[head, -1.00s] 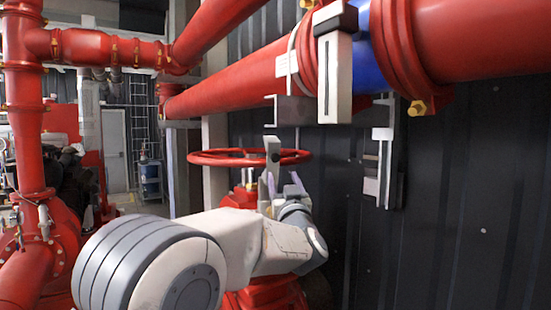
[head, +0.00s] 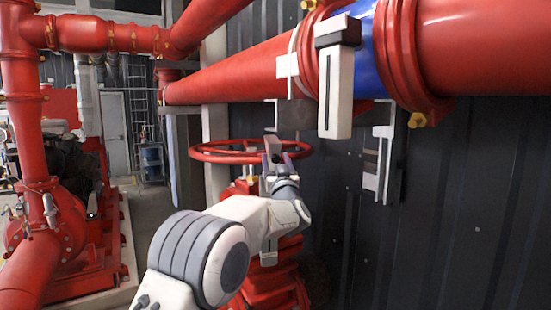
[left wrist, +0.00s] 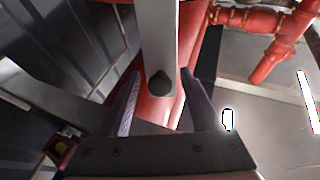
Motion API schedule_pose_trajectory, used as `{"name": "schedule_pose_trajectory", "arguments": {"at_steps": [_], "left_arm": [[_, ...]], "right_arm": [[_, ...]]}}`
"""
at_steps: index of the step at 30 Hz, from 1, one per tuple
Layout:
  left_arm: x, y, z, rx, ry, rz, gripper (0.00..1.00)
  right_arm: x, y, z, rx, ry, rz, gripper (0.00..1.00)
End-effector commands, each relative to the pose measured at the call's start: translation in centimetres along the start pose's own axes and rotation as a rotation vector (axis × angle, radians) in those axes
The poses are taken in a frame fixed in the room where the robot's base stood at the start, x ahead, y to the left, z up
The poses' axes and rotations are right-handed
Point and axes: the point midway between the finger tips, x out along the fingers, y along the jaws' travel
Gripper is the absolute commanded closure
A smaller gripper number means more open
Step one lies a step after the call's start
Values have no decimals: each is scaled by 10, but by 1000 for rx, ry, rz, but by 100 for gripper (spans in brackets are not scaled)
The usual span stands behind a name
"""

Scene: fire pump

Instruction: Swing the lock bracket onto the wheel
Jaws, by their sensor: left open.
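The red hand wheel (head: 207,151) lies flat on top of a red valve body (head: 285,288) in the head view. A grey metal bar, seemingly the lock bracket (head: 271,143), shows its end at the wheel's near side. In the left wrist view the grey bar (left wrist: 158,35) runs down between my fingers and ends at a dark round knob. My left gripper (head: 276,159) is at the wheel's near rim, its fingers open on either side of the bar (left wrist: 161,76). I cannot tell whether they touch it. My right gripper is not in view.
A large red pipe (head: 235,78) with a blue band (head: 367,50) crosses above the wheel. A white-grey handle (head: 338,95) hangs from it to the right. A grey wall bracket (head: 382,160) and dark wall panels (head: 450,220) stand at right. Red pipework (head: 20,110) fills the left.

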Motion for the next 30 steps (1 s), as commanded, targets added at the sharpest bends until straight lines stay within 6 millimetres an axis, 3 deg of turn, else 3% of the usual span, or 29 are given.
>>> {"name": "schedule_pose_trajectory", "arguments": {"at_steps": [2, 3, 7, 8, 30], "left_arm": [[0, 0, 0, 0, 0, 0, 36], [0, 0, 0, 0, 0, 0, 44], [0, 0, 0, 0, 0, 1, 94], [0, 0, 0, 0, 0, 1, 100], [-1, 3, 0, -3, 0, 6, 100]], "right_arm": [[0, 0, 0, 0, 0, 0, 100], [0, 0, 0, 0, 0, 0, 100], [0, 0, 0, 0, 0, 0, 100], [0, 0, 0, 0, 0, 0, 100], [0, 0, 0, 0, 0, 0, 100]]}}
